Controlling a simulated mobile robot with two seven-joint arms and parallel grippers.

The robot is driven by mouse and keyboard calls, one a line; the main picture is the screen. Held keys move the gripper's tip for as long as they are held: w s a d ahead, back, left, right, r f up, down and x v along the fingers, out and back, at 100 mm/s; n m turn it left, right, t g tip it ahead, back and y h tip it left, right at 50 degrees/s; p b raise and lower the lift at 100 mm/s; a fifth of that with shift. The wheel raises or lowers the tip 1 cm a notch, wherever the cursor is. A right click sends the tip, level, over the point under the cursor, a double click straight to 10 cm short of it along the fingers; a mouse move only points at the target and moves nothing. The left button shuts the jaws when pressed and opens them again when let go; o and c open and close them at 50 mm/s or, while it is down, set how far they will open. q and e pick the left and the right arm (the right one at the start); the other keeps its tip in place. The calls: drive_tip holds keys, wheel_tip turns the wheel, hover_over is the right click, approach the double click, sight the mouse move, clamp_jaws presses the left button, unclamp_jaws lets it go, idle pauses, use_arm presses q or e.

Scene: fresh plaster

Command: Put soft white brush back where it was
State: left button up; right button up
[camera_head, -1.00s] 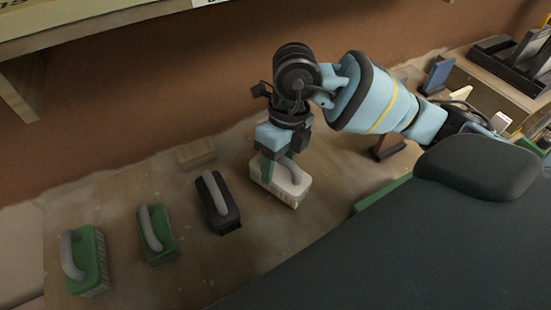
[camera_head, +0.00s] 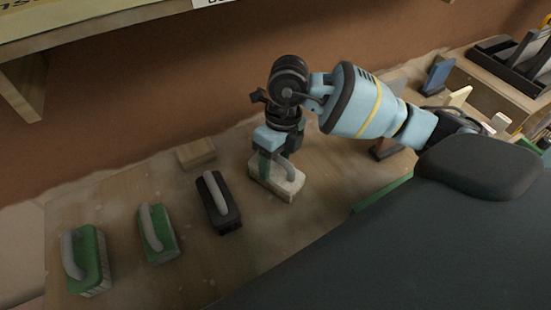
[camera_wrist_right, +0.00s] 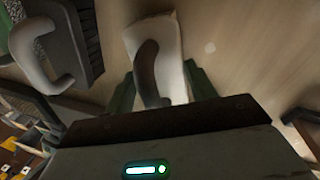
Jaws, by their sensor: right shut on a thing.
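The soft white brush (camera_head: 287,186) is a pale block with a grey handle, at the right end of a row of brushes on the wooden bench. My right gripper (camera_head: 272,162) is over it from above, shut on it. In the right wrist view the white brush (camera_wrist_right: 160,40) lies between the two green fingers of the gripper (camera_wrist_right: 163,88), with its handle running toward the palm. The brush's underside is hidden, so I cannot tell whether it touches the bench. My left gripper is not in view.
A black brush (camera_head: 222,208) is left of the white one, and two green brushes (camera_head: 160,240) are farther left. A small wooden block (camera_head: 196,153) lies behind. A shelf (camera_head: 100,28) overhangs the back. A tool rack (camera_head: 510,65) stands right. Bare bench (camera_head: 255,235) is in front.

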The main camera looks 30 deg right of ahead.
drive_tip(key=shift+f, duration=0.15)
drive_tip(key=o, duration=1)
drive_tip(key=shift+w+d+r, duration=0.1)
drive_tip(key=shift+d+r, duration=0.1)
drive_tip(key=shift+r, duration=1.1)
drive_tip(key=shift+w+d+r, duration=0.1)
drive_tip(key=shift+d+r, duration=0.15)
drive_tip(key=shift+r, duration=1)
drive_tip(key=shift+d+r, duration=0.2)
drive_tip(key=shift+r, duration=1.1)
